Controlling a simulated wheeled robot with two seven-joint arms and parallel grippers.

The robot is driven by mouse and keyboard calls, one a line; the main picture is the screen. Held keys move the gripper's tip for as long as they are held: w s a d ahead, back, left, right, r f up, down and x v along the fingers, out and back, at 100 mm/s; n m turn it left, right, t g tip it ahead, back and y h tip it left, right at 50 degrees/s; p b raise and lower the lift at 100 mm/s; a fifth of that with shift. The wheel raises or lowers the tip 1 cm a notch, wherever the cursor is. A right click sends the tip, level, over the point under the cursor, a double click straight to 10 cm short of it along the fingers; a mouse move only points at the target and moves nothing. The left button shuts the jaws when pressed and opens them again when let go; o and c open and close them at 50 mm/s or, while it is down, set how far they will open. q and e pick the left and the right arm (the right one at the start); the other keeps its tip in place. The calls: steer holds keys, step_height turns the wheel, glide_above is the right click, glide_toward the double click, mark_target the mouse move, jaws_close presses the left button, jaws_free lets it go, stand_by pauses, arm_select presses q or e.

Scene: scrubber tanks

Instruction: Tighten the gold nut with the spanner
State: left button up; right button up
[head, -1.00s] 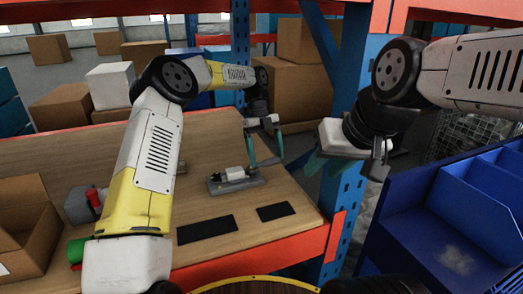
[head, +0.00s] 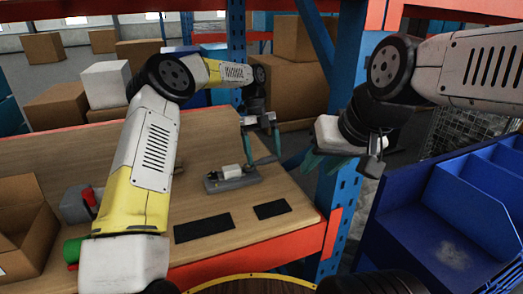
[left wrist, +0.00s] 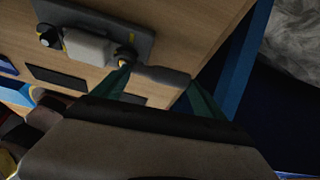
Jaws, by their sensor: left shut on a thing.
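The grey fixture (head: 214,187) with a white block (head: 232,171) stands on the wooden bench. In the left wrist view the gold nut (left wrist: 124,61) shows at the fixture's end, partly hidden by the grey spanner (left wrist: 163,76). The spanner's head is at the nut, but I cannot tell how fully it sits around it. Its handle reaches right, between the green fingers of my left gripper (left wrist: 158,76), which is shut on it. My left gripper also shows in the head view (head: 262,153), beside the fixture. My right gripper (head: 321,168) is open and empty, right of the bench.
Two black pads (head: 204,228) lie in front of the fixture. An open cardboard box (head: 25,225) and a red-and-grey tool (head: 80,203) are at the bench's left. A blue rack post (head: 338,205) rises near my right gripper, and blue bins (head: 440,215) stand at right.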

arm_select(q)
steer(key=shift+r, duration=0.4)
steer(key=shift+r, duration=0.35)
steer(key=shift+r, duration=0.15)
steer(key=shift+r, duration=0.7)
